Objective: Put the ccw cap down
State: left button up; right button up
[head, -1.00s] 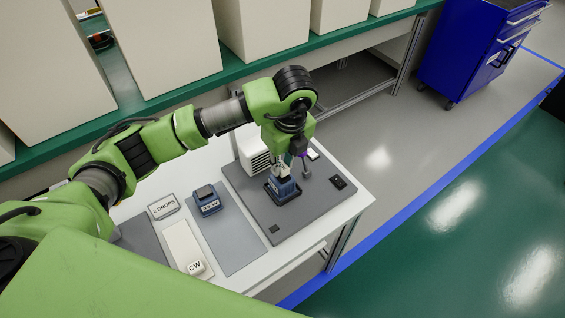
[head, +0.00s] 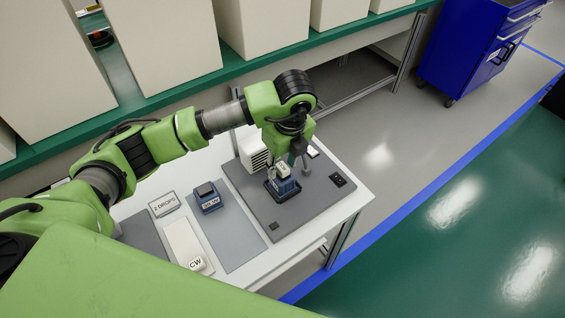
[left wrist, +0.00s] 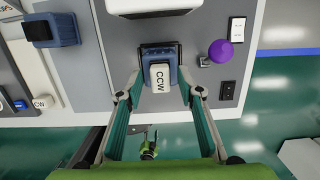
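The white CCW cap (left wrist: 160,77) sits on top of a blue block (left wrist: 175,75) in a dark tray on the grey board; it also shows in the head view (head: 282,170). My left gripper (left wrist: 160,84) is open above the cap, with one finger on each side and a visible gap to it. The fingers are small and partly hidden in the head view. A small green and black part (left wrist: 148,148), perhaps my right gripper, shows far below in the left wrist view; its fingers are too small to judge.
A second blue block (head: 208,198), a white CW cap (head: 195,264) and a "2 DROPS" sign (head: 163,203) stand left. A white box (head: 253,152) stands behind. A purple knob (left wrist: 220,51) and black switch plate (left wrist: 227,90) are right of the tray.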

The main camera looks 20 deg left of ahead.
aim_at(286, 171)
pick_arm(q)
notch_tip(286, 171, up, 12)
jog(key=s+d+b, duration=0.1)
jog(key=shift+d, duration=0.25)
jog(key=shift+s+f, duration=0.1)
dwell(0.4)
